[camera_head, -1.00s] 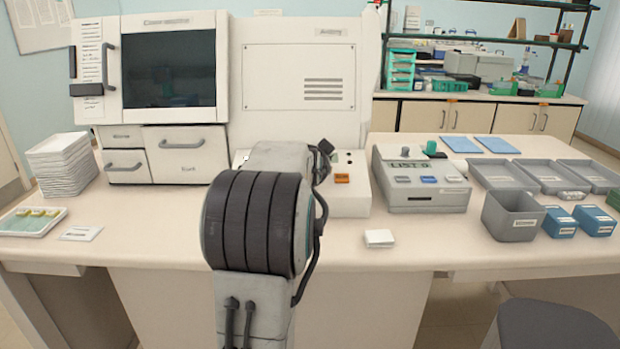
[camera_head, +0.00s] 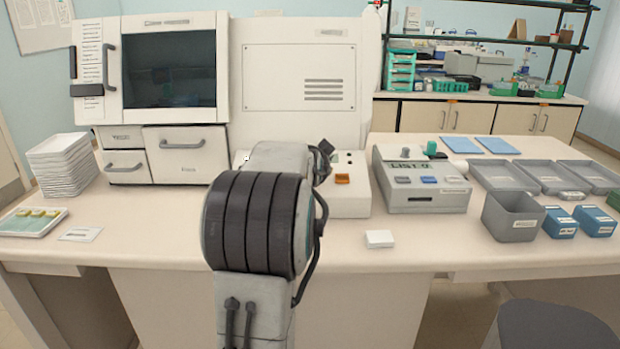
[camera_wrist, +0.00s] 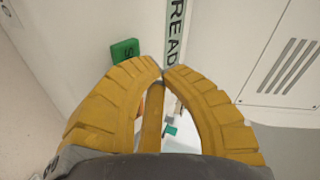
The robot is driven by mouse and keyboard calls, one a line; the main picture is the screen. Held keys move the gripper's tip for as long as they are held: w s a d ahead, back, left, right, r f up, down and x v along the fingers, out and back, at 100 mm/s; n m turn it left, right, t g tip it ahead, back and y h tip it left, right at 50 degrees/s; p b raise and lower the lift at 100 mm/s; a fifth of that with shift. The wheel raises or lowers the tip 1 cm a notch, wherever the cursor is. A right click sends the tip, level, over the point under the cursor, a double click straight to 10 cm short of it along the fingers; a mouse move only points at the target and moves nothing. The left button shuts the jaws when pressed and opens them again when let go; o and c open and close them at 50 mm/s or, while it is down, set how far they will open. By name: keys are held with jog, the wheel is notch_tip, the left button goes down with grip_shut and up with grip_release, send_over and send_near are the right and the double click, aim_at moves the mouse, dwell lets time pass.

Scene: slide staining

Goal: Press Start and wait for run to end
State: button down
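The white staining machine (camera_head: 290,75) stands at the back of the bench, with a dark window (camera_head: 168,70) at its left. In the head view my arm hides the gripper and green button.
An orange button (camera_head: 342,178) shows on the machine's lower front. A grey device (camera_head: 425,185) with a small display stands to its right. Grey bins (camera_head: 513,215), blue boxes (camera_head: 560,222) and a tray stack (camera_head: 63,165) stand on the bench. Bench front is partly clear.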

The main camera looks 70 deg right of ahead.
jog(key=shift+f, duration=0.15)
jog(key=shift+d+f+b, duration=0.15)
jog(key=shift+f+b, duration=0.15)
jog(key=shift+b, duration=0.15)
